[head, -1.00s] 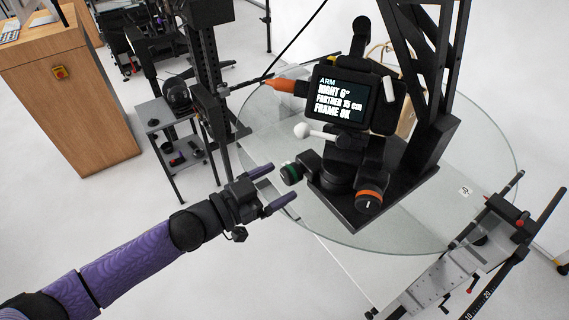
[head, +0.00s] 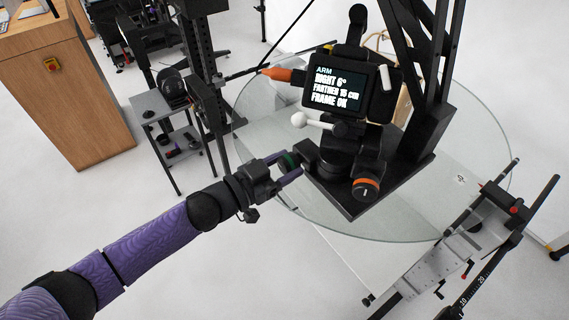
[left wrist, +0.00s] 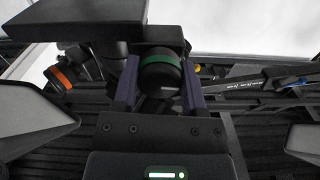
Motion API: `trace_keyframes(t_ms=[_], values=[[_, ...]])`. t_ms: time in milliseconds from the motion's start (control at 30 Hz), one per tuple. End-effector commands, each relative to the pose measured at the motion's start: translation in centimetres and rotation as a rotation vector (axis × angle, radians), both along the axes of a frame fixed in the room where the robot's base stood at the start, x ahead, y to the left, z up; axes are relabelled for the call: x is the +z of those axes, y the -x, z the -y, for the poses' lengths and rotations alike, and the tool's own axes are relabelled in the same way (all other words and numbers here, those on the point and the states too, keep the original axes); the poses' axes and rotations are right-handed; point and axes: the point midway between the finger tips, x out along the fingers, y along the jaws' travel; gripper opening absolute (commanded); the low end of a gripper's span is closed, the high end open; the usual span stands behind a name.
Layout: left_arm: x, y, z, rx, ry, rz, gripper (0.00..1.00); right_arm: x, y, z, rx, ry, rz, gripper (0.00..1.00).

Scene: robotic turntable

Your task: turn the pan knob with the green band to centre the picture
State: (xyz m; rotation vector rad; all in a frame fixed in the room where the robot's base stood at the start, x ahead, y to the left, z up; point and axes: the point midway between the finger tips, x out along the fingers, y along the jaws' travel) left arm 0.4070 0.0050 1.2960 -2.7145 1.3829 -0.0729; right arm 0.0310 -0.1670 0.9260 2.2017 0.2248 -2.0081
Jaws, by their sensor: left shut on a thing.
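The pan knob with the green band (head: 287,162) sits on the left side of the black camera head on the turntable. My left gripper (head: 284,166) has its purple fingers on either side of this knob and is shut on it. In the left wrist view the green-banded knob (left wrist: 161,68) lies between the two fingers (left wrist: 160,92). My right gripper is not in view.
An orange-banded knob (head: 366,187) is on the front of the head, and a white-tipped lever (head: 300,119) stands above the green one. The round glass turntable (head: 425,215) lies below. A slider rail (head: 440,262) is at lower right, a small grey table (head: 150,104) at left.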

Motion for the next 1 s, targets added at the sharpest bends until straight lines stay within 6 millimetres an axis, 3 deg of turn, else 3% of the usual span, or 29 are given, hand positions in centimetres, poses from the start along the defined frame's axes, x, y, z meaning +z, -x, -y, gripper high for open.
trace_keyframes(t_ms=[367, 1000], values=[[0.0, 0.0, 0.0, -0.001, -0.057, 0.078, 0.0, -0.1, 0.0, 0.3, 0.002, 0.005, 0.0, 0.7], [0.0, -0.1, 0.0, 0.0, -0.397, 0.547, 0.0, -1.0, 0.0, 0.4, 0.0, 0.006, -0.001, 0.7]])
